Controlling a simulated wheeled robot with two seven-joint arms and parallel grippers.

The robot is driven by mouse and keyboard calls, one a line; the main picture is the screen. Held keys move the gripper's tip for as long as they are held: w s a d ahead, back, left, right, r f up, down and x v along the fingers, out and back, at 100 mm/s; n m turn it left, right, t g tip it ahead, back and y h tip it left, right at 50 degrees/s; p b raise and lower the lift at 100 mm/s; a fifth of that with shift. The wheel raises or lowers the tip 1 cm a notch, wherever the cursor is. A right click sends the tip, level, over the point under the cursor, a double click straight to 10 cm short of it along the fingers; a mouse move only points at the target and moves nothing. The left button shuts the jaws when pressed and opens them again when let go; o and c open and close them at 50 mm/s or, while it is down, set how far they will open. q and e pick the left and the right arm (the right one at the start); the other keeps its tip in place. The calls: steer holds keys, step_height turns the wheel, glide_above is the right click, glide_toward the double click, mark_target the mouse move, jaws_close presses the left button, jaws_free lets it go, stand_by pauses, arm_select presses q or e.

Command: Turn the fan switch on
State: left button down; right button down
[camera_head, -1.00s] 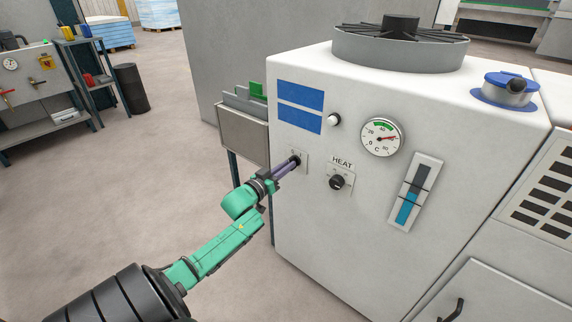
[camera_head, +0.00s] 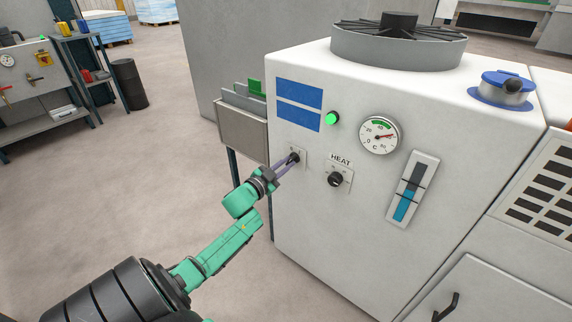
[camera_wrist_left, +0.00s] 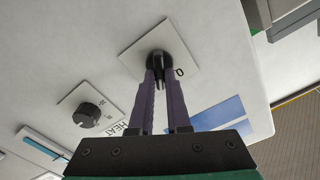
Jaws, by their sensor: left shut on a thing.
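The fan switch is a black knob (camera_wrist_left: 159,62) on a pale square plate (camera_wrist_left: 140,47), on the front of the white cabinet (camera_head: 300,215). My left gripper (camera_head: 292,160) reaches it from the left. In the left wrist view, its purple fingers (camera_wrist_left: 160,80) are shut on the black knob. The fingers hide part of the knob and of the plate's lettering; a "0" mark shows beside the knob. The round lamp (camera_head: 332,118) above the switch glows green. The large fan (camera_head: 400,40) sits on top of the cabinet. My right gripper is not in view.
The HEAT knob (camera_head: 335,179) is close to the right of the switch. A dial gauge (camera_head: 379,135) and a blue level gauge (camera_head: 411,188) are farther right. A grey bin with panels (camera_head: 242,128) stands left of the cabinet. Open floor lies to the left.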

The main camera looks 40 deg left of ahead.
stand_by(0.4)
arm_select(q)
steer(key=c, duration=0.9)
jaws_free()
steer(key=shift+s, duration=0.1)
steer(key=s+p, duration=0.1)
steer(key=s, duration=1.3)
steer(key=shift+s+d+p, duration=0.15)
steer(key=shift+s+p, duration=0.05)
steer(key=shift+p, duration=0.2)
